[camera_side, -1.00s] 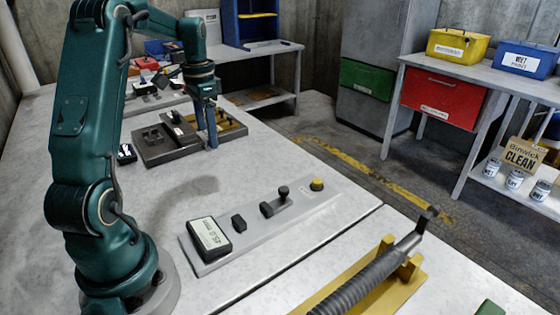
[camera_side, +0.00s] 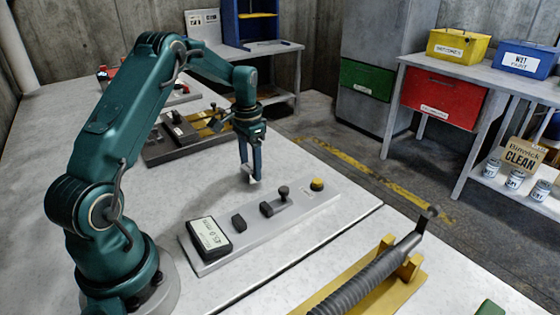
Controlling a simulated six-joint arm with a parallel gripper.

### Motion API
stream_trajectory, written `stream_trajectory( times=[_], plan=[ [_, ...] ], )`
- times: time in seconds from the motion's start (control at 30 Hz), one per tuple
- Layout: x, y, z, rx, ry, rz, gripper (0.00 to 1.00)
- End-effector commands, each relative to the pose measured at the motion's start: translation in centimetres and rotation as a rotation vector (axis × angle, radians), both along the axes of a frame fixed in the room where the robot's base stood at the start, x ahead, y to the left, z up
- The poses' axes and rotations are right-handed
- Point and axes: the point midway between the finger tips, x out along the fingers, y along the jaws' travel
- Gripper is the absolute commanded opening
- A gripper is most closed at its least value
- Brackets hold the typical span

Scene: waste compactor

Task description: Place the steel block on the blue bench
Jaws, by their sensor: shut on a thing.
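My gripper (camera_side: 251,172) hangs fingers down above the pale worktop, just behind the grey control panel. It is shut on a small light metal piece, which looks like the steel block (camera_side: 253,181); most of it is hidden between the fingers. The piece is close to the worktop, and I cannot tell whether it touches. No surface is clearly a blue bench. A blue open-fronted unit (camera_side: 229,22) stands on the grey table at the back.
The grey panel (camera_side: 290,222) with a display, knobs and a yellow button lies in front of the gripper. A dark fixture (camera_side: 165,150) sits behind left. A ribbed lever (camera_side: 365,283) on a yellow base is at front right. The worktop's left middle is clear.

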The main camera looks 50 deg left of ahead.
Motion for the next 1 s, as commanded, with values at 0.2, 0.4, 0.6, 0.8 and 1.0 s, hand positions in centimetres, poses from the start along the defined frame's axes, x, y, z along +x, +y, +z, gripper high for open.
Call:
stream_trajectory(
  times=[0.2,0.4,0.6,0.8,1.0],
  plan=[
    [0.0,0.0,0.0,0.0,-0.001,0.0,0.0],
    [0.0,0.0,-0.3,0.0,0.001,0.0,0.92],
    [0.0,0.0,-0.3,0.0,0.001,0.0,0.92],
    [0.0,0.0,0.4,0.001,-0.002,0.0,0.92],
    [0.1,0.1,3.8,0.004,-0.006,0.0,0.92]
  ],
)
